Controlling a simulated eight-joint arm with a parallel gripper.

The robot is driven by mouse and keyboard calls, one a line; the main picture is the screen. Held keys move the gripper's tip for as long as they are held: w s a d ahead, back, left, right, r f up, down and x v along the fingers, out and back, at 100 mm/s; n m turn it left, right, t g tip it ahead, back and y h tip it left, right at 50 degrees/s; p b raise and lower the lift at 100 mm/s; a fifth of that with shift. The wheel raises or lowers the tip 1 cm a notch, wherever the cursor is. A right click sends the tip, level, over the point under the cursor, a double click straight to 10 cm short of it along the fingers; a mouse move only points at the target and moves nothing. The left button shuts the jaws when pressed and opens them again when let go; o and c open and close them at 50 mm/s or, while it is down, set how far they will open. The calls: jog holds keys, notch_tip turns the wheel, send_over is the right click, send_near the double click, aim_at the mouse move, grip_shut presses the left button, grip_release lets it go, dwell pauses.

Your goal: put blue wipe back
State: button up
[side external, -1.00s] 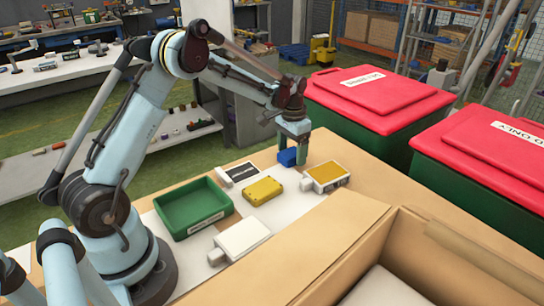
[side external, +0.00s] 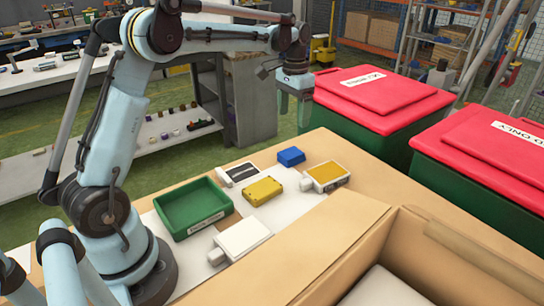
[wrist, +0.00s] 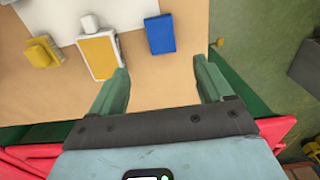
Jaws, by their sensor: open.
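The blue wipe (side external: 291,157) is a small blue block lying on the tan table near its far edge. It also shows in the wrist view (wrist: 160,34), just ahead of my fingers. My gripper (side external: 294,104) is raised well above the table, over the far edge towards the red-lidded bin. In the wrist view my gripper (wrist: 162,80) has its two green fingers wide apart with nothing between them. A green tray (side external: 193,208) stands on the white mat (side external: 300,200) and looks empty.
A yellow block (side external: 262,191), a yellow-and-white box (side external: 327,176), a black-and-white box (side external: 238,174) and a white box (side external: 243,239) lie around the mat. Red-lidded bins (side external: 375,95) stand beyond the table. An open cardboard box (side external: 400,250) fills the front right.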

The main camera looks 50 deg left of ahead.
jog(key=s+d+r+t, duration=0.4)
jog(key=s+d+r, duration=0.1)
jog(key=s+d, duration=0.35)
jog(key=s+d+f+t, duration=0.3)
jog(key=s+d+f, duration=0.1)
jog(key=s, duration=0.6)
jog(key=shift+s+d+f, duration=0.15)
jog(key=shift+d+f, duration=0.05)
jog(key=shift+d, duration=0.2)
